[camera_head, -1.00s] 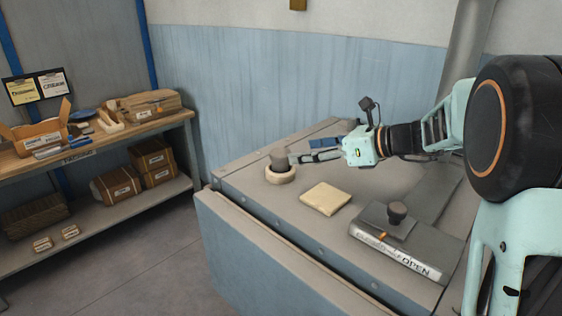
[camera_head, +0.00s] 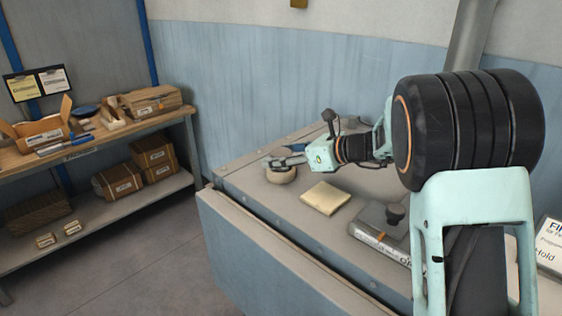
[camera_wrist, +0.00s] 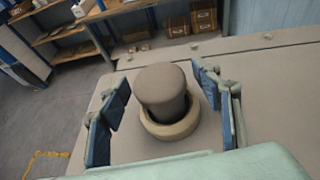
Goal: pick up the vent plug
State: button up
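The vent plug (camera_wrist: 160,88) is a grey-brown cylinder with a rounded top, seated in a beige ring (camera_wrist: 170,128) on the dryer's top. The ring also shows in the head view (camera_head: 281,175), where the fingers largely hide the plug. My gripper (camera_head: 282,160) is at the plug, coming from the right. In the wrist view my gripper (camera_wrist: 163,90) is open, with one blue-padded finger on each side of the plug. A gap shows between each pad and the plug, so it is not gripped.
A folded tan cloth or pad (camera_head: 326,198) lies nearby on the dryer top (camera_head: 240,180). A grey box with a dark knob (camera_head: 395,212) stands nearer the arm. Shelves with cardboard boxes (camera_head: 118,182) stand at the left. The wall is behind the dryer.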

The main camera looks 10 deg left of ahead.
jog(key=c, duration=1.2)
jog(key=shift+o, duration=0.2)
jog(key=shift+r, duration=0.1)
